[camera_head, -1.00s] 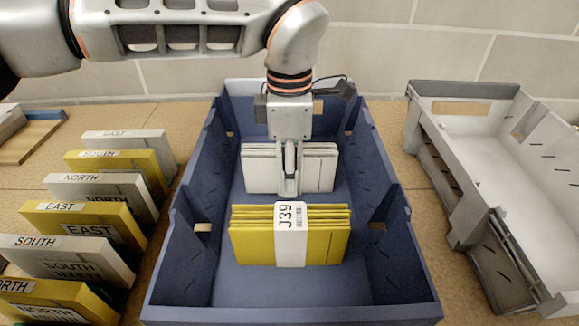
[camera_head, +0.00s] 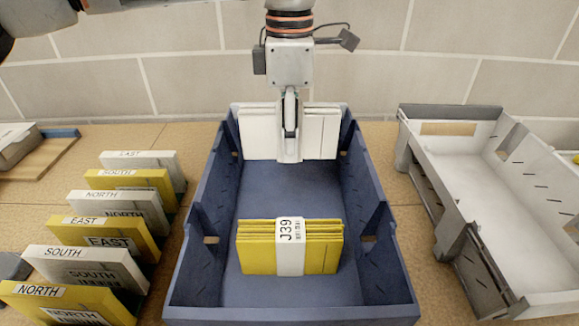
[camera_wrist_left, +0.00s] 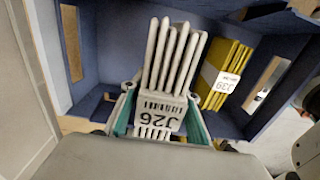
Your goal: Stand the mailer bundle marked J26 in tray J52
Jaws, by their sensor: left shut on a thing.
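My left gripper (camera_head: 290,145) is shut on the white mailer bundle (camera_head: 318,133), pointing down. In the left wrist view the bundle's band reads J26 (camera_wrist_left: 158,119), between the teal-lined fingers (camera_wrist_left: 160,112). The bundle is upright and appears raised near the far end of the blue tray (camera_head: 205,225). A yellow bundle marked J39 (camera_head: 257,250) stands in the tray's near half. It also shows in the left wrist view (camera_wrist_left: 232,55). No J52 mark is legible on any tray. My right gripper is not in view.
A grey-white tray (camera_head: 462,170), seen empty, stands to the right. Several white and yellow packets labelled NORTH, SOUTH and EAST (camera_head: 95,235) stand in a row at left. A block wall (camera_head: 190,70) is behind. The blue tray's floor between the two bundles is clear.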

